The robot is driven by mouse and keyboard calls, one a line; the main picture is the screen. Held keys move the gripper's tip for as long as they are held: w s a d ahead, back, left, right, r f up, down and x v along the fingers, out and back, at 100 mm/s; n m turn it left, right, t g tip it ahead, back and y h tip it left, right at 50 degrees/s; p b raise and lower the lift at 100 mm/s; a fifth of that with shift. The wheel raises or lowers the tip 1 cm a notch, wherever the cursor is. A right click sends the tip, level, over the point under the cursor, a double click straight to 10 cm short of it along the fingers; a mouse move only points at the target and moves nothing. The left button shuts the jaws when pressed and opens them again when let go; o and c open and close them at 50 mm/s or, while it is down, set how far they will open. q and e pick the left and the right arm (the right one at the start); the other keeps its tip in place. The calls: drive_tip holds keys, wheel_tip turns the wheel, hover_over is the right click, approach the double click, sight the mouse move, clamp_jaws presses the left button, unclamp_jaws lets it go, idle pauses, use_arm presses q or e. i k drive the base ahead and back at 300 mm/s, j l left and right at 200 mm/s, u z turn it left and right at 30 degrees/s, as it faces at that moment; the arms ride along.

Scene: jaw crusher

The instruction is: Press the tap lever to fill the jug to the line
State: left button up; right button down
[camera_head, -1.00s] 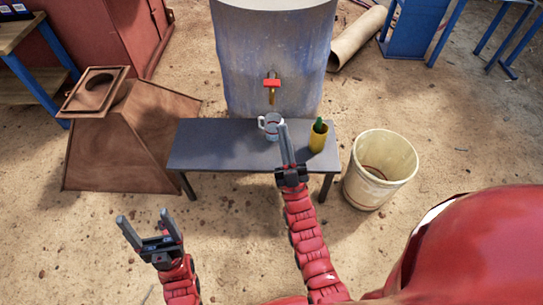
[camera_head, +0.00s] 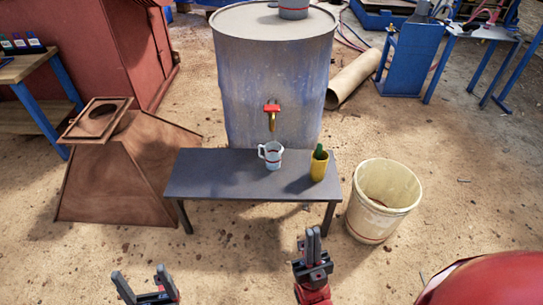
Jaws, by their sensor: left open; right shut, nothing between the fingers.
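The tap (camera_head: 271,113) is on the front of a large grey-blue drum (camera_head: 275,65). Its lever (camera_head: 271,107) is red and its spout is brass-coloured, pointing down. A pale, see-through jug (camera_head: 273,156) with a handle on its left and a reddish line around it stands upright on the dark bench (camera_head: 225,175), below the spout. I cannot tell its water level. My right gripper (camera_head: 313,232) is shut and empty, in front of the bench and well apart from jug and tap. My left gripper (camera_head: 143,277) is open and empty at the lower left, in front of the bench.
A yellow cup (camera_head: 319,168) holding something green stands right of the jug. A cream bucket (camera_head: 384,200) is on the ground right of the bench. A rusty hopper (camera_head: 125,180) stands at the left. The ground in front of the bench is clear.

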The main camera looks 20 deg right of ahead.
sight(272, 107)
drive_tip(key=i+l+u, duration=0.15)
drive_tip(key=l, duration=0.25)
drive_tip(key=i+l+u, duration=0.15)
drive_tip(key=l, duration=0.2)
drive_tip(key=l+u, duration=0.15)
drive_tip(key=l, duration=0.25)
drive_tip(key=i+l+u, duration=0.15)
drive_tip(key=l, duration=0.3)
